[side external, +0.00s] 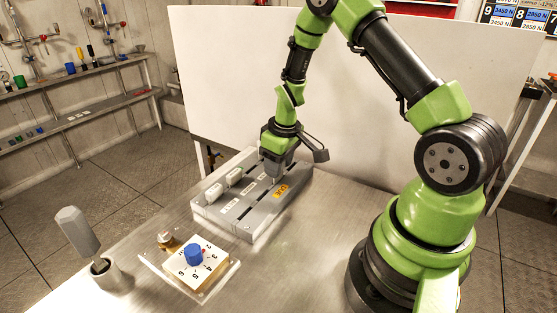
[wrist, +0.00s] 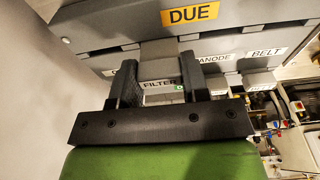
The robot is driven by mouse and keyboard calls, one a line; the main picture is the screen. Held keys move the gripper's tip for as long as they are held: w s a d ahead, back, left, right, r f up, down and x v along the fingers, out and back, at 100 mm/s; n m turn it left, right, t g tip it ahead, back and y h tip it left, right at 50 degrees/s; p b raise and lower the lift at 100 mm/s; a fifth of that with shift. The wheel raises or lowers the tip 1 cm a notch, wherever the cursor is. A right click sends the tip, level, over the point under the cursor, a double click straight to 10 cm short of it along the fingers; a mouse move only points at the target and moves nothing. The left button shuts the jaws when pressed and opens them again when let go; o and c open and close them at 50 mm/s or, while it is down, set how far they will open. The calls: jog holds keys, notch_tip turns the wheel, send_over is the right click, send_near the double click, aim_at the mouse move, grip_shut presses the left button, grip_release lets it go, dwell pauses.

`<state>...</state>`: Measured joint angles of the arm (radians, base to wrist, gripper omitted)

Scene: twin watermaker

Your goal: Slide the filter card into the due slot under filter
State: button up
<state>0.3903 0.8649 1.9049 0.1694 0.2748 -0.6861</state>
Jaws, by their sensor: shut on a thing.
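My gripper (side external: 275,176) is over the grey slotted rack (side external: 232,222), at its back right part. In the wrist view, the gripper's two dark fingers (wrist: 158,88) are shut on a grey card (wrist: 160,66), taken as the filter card. A white FILTER label (wrist: 160,84) shows between the fingers; I cannot tell whether it is on the card or the rack. The orange DUE label (side external: 281,191) is on the rack close to the gripper, and also shows above the fingers in the wrist view (wrist: 190,17). The card's inner end and its seating in a slot are hidden.
Two pale cards (side external: 213,192) (side external: 234,176) stand at the rack's left. The wrist view shows ANODE (wrist: 216,58) and BELT (wrist: 265,53) labels. A dial box with a blue knob (side external: 193,255) and a holder with a grey-handled tool (side external: 78,231) stand in front. The right tabletop is clear.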

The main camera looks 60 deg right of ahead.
jog(key=shift+f, duration=1)
jog(key=o, duration=0.9)
jog(key=shift+r, duration=0.1)
jog(key=r, duration=0.3)
jog(key=s+r, duration=0.1)
jog(key=r, duration=0.5)
jog(key=shift+s+r, duration=0.25)
jog(key=shift+r, duration=0.05)
jog(key=shift+r, duration=0.1)
notch_tip(320, 180, up, 6)
jog(key=t, duration=0.1)
send_over(284, 182)
jog(key=a, duration=0.4)
jog(key=s+a+r+m+t, duration=0.3)
jog(key=s+a+r, duration=0.45)
jog(key=r, duration=0.25)
jog(key=s+a, duration=0.1)
jog(key=s, duration=0.1)
jog(key=s+a+r+t+y, duration=0.1)
jog(key=s, duration=0.2)
jog(key=s+a+m+y, duration=0.1)
jog(key=s, duration=0.1)
jog(key=shift+s+r, duration=0.3)
